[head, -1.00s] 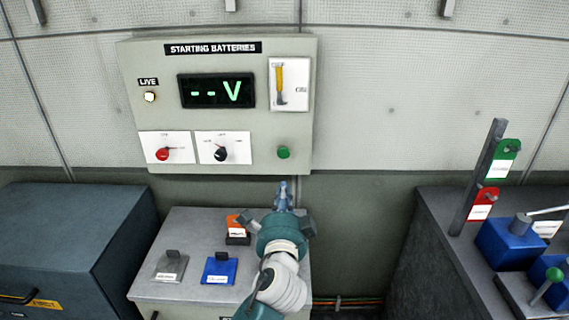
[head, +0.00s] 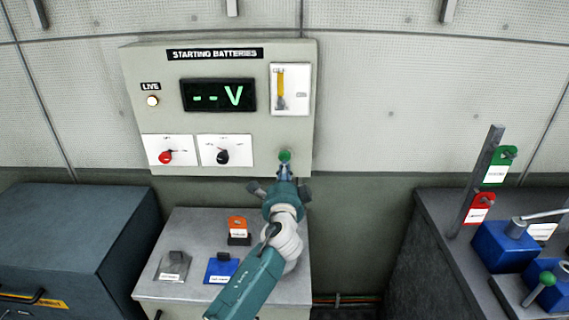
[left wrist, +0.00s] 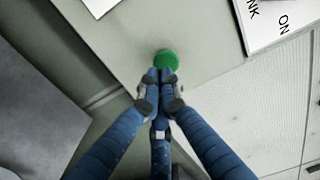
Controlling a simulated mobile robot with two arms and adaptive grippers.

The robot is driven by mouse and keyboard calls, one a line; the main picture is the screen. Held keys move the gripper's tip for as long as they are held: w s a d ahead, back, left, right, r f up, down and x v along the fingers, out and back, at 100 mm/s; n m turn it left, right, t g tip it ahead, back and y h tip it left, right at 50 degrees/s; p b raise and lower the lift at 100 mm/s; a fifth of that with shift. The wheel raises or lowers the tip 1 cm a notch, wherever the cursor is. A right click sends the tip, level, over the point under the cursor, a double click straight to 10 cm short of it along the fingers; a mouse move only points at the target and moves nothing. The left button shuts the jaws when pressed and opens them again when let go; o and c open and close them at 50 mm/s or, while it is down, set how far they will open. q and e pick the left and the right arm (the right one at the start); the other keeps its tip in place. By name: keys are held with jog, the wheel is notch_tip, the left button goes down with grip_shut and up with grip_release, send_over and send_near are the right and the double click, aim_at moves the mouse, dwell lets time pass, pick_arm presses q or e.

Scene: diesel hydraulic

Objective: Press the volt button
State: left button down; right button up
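A green round button (head: 285,155) sits at the lower right of the grey "STARTING BATTERIES" panel (head: 225,65). The panel's display (head: 218,95) reads "--V". My left gripper (head: 284,172) is just below the green button in the head view, its fingers pointing up at it. In the left wrist view the blue fingers are closed together, with nothing between them, and their tips (left wrist: 160,75) are at the lower edge of the green button (left wrist: 166,60). I cannot tell whether they touch it. My right gripper is not in view.
The panel also carries a red knob (head: 165,157), a black knob (head: 222,157), a live lamp (head: 152,101) and a yellow-marked switch plate (head: 290,90). A grey cabinet (head: 190,240) with tagged blocks stands below. Blue-and-green lever gear (head: 505,245) is at right.

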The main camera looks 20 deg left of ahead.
pick_arm(q)
jog(key=shift+x, duration=0.9)
